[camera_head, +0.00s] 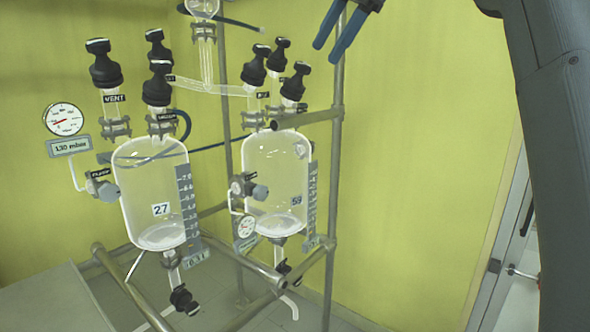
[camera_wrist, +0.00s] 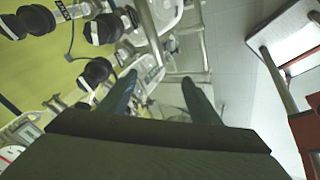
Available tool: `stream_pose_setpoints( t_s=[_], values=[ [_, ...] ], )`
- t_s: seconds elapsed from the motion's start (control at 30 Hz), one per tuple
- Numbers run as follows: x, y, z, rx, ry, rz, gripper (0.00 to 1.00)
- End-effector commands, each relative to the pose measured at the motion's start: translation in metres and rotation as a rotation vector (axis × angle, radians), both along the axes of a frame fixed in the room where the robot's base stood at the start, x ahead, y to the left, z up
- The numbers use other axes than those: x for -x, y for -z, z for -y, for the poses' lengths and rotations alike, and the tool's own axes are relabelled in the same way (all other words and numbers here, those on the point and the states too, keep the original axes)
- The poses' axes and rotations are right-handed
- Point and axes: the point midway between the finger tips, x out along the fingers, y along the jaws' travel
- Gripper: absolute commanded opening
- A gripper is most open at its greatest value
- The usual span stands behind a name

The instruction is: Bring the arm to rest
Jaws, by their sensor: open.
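My gripper (camera_head: 340,30) shows at the top of the head view, its two blue fingers apart and pointing down and left. It is above and to the right of the reactors, in front of the yellow wall, and touches nothing that I can see. In the wrist view the open fingers (camera_wrist: 158,92) have nothing between them. My dark arm runs down the right side of the head view. The left glass reactor (camera_head: 152,195) and the right glass reactor (camera_head: 275,175) hang in a metal frame.
Black-capped valves top both reactors. A round gauge (camera_head: 64,119) and a 130 mbar display (camera_head: 69,146) are at the left. The metal frame's upright (camera_head: 333,200) stands right of the reactors. A door (camera_head: 505,240) is at the right. Bare yellow wall (camera_head: 425,170) lies between them.

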Motion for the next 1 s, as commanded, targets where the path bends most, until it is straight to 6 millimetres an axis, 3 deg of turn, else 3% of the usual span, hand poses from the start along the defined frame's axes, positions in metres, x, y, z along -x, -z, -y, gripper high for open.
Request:
stream_pose_setpoints(
  t_s=[0.17, 0.37, 0.57, 0.77, 1.0],
  values=[
    [-0.006, 0.033, 0.006, -0.008, 0.138, -0.078, 0.57],
    [-0.008, 0.089, 0.016, -0.014, 0.359, -0.192, 0.57],
    [0.009, 0.184, 0.037, -0.007, 0.715, -0.348, 0.57],
    [0.057, 0.293, 0.064, 0.013, 1.103, -0.475, 0.57],
    [0.154, 0.41, 0.093, 0.032, 1.529, -0.568, 0.57]
  ],
)
